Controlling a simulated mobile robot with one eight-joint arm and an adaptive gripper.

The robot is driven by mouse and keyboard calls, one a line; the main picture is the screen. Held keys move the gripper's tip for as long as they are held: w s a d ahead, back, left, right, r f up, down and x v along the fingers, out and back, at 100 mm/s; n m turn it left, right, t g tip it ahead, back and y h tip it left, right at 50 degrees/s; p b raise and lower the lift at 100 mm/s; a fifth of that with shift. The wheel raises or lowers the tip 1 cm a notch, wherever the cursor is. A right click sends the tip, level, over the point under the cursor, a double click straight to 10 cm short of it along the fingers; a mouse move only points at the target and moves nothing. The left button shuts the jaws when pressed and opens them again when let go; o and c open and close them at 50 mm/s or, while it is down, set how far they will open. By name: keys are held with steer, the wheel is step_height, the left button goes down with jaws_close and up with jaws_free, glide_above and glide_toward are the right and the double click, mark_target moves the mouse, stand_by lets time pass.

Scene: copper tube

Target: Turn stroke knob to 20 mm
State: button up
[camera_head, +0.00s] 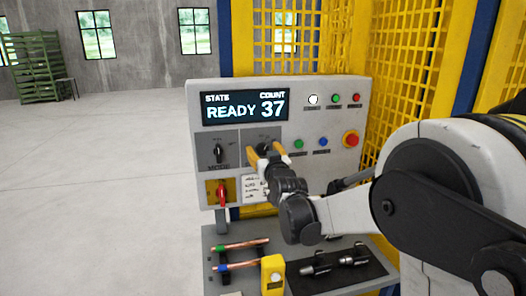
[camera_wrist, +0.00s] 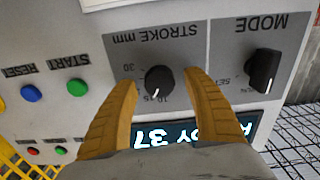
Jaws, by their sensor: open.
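The black stroke knob (camera_wrist: 159,80) sits on the grey STROKE mm plate, seen upside down in the wrist view. Its white mark points down in that view, towards small numbers near 15; the exact setting is hard to read. A 30 shows at the dial's left. My gripper (camera_wrist: 160,88) is open, with one yellow finger on each side of the knob. Small gaps seem to remain between fingers and knob. In the head view my gripper (camera_head: 268,153) is at the panel and partly hides the stroke knob (camera_head: 263,148).
The MODE knob (camera_head: 219,153) is beside the stroke plate, with a red switch (camera_head: 222,193) below. The display (camera_head: 245,107) reads READY 37. Buttons and a red emergency stop (camera_head: 351,139) are to the right. Copper tubes (camera_head: 241,245) lie on the shelf below.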

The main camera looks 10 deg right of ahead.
steer(key=shift+c, duration=0.5)
steer(key=c, duration=1.1)
steer(key=shift+m, duration=0.3)
steer(key=shift+d+m, duration=0.1)
steer(key=shift+m, duration=2.5)
steer(key=o, duration=1.2)
